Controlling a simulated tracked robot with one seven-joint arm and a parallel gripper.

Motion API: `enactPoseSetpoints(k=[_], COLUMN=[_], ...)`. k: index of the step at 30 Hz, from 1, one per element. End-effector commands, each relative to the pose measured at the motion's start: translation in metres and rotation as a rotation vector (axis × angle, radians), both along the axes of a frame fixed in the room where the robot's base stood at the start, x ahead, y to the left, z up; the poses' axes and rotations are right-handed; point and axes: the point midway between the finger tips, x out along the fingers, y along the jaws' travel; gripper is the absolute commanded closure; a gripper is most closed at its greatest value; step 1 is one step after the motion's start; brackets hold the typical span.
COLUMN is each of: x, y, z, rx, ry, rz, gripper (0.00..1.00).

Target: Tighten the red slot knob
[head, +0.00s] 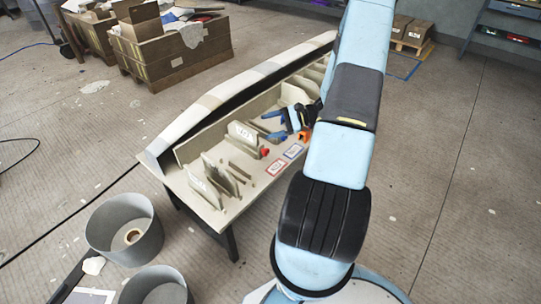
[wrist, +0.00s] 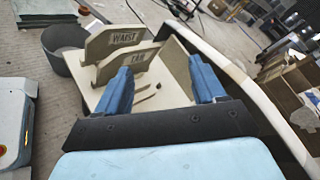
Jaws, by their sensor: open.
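A small red knob (head: 265,152) sits on the pale mould bench (head: 232,210), at the foot of an upright pale plate (head: 243,134). A small orange part (head: 306,133) shows further right, close to my arm. My gripper (head: 269,126) has blue fingers spread apart and empty, pointing left above the bench, up and to the right of the red knob and apart from it. In the wrist view, my gripper (wrist: 160,64) is open with upright labelled plates beyond and between its fingers. I cannot make out the red knob there.
Several upright plates (head: 198,184) stand at the bench's near end. Red-bordered (head: 277,167) and blue-bordered (head: 293,151) cards lie on it. A long curved mould edge (head: 240,88) runs along its far side. Grey bins (head: 123,226) stand on the floor at left.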

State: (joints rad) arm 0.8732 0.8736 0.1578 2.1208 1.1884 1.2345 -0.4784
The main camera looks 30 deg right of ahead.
Motion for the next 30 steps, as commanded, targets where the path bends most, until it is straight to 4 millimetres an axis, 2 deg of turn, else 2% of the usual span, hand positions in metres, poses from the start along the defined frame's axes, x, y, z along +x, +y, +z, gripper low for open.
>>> enactPoseSetpoints(k=[1, 12, 21, 25, 30], x=[-0.001, -0.013, -0.036, -0.044, -0.048], y=[-0.009, -0.057, -0.082, -0.087, -0.089], z=[-0.016, -0.12, -0.202, -0.226, -0.24], rx=[0.037, 0.26, 0.401, 0.438, 0.457], ry=[0.007, 0.019, 0.031, 0.033, 0.035], rz=[-0.046, -0.388, -0.666, -0.748, -0.797], gripper=[0.31, 0.31, 0.31, 0.31, 0.31])
